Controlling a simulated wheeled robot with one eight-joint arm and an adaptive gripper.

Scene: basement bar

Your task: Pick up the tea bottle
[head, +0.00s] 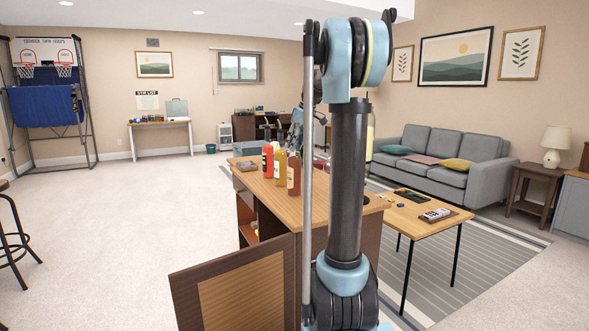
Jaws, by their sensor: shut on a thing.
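A red bottle (267,161), a yellow bottle (280,162) and a dark amber bottle (293,174) stand on the counter's left part. A low table (419,227) with small items and a grey sofa (439,163) are at right.

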